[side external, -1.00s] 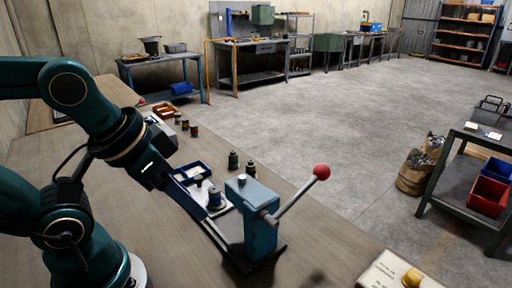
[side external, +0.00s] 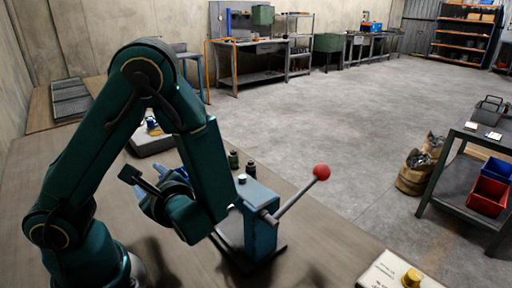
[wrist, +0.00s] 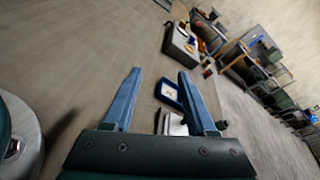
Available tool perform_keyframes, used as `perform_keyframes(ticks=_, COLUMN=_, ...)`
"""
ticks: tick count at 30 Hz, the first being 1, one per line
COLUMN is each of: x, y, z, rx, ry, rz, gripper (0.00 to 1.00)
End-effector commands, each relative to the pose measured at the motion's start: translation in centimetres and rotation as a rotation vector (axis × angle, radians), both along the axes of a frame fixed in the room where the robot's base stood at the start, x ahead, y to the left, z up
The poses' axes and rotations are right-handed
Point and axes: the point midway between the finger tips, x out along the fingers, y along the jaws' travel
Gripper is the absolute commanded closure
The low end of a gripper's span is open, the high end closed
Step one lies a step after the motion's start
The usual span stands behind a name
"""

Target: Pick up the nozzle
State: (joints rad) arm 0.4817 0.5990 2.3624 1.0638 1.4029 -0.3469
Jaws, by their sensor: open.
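I cannot pick out the nozzle for certain in either view. My gripper (wrist: 160,72) is open, with its two blue fingers apart and nothing between the tips. In the wrist view it points over the bare table top. A blue-rimmed tray (wrist: 168,97) and a pale plate (wrist: 172,122) show between and beyond the fingers. In the side view my arm stands folded over the table and hides much of the work area left of the blue press (side external: 262,225).
The press has a lever with a red ball (side external: 321,172) sticking out to the right. Small dark jars (side external: 233,159) stand behind the press. A grey box (wrist: 180,45) stands farther along the table. A yellow knob (side external: 411,278) on a pale block is at the front right.

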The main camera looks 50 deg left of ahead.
Motion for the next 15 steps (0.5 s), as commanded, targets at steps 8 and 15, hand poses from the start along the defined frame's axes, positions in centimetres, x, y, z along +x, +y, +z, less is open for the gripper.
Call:
perform_keyframes(ticks=8, x=6.7, y=-0.9, z=-1.4, rx=0.314, ry=0.216, rz=-0.471, gripper=0.43)
perform_keyframes(ticks=15, x=10.3, y=-3.6, z=-4.6, rx=0.439, ry=0.329, rz=-0.802, gripper=0.43)
